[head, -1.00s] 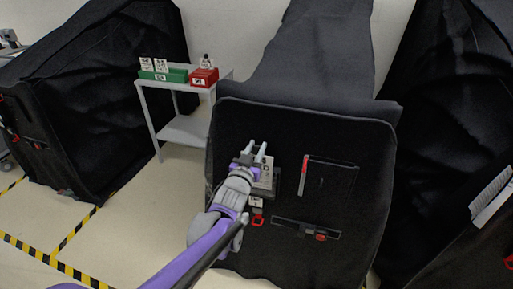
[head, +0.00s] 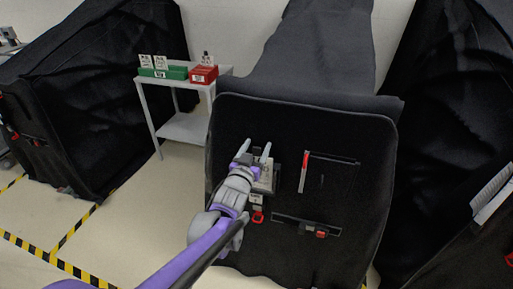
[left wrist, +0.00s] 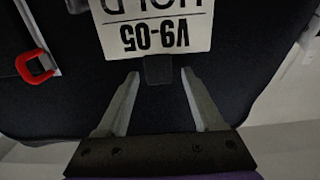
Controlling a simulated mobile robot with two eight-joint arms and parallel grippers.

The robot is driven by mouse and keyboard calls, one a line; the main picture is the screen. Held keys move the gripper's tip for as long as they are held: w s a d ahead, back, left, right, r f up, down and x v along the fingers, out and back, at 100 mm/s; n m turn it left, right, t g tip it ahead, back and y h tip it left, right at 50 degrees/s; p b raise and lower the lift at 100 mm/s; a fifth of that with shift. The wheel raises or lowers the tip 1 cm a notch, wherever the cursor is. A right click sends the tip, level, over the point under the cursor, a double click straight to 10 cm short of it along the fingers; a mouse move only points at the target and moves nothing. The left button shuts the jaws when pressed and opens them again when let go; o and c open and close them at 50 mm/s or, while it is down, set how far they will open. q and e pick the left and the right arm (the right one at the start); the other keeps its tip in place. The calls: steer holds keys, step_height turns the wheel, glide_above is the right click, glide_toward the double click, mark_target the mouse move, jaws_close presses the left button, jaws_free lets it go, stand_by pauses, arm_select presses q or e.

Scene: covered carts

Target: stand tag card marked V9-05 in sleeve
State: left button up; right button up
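The tag card marked V9-05 (left wrist: 155,32) shows upside down in the left wrist view, with part of the word HOLD above the number. A dark grey tab (left wrist: 158,70) sticks out from its edge. In the head view the card (head: 266,172) stands at the dark sleeve (head: 276,180) on the front of the middle cart, partly hidden by my gripper. How deep it sits in the sleeve is hidden. My left gripper (head: 257,149) is open; in the left wrist view its fingers (left wrist: 159,76) are spread either side of the tab, clear of it. My right gripper is out of view.
A grey side table (head: 183,127) holds a green box (head: 175,73) with white cards and a red box (head: 204,74). The cart front (head: 345,210) carries a red-tipped strip (head: 306,160), a slot with a red latch (head: 320,233) and a red ring (head: 258,217). Covered carts stand both sides.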

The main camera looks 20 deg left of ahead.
arm_select(q)
steer(key=s, duration=1.1)
steer(key=shift+a, duration=0.15)
steer(key=s+f+g+p, duration=0.2)
steer(key=s+f+g, duration=0.4)
steer(key=s, duration=0.6)
steer(key=s+f+g+p, duration=0.2)
steer(key=s+f+g, duration=0.4)
steer(key=s, duration=0.6)
steer(key=shift+s+f+g+y, duration=0.2)
steer(key=shift+s+g+y, duration=0.1)
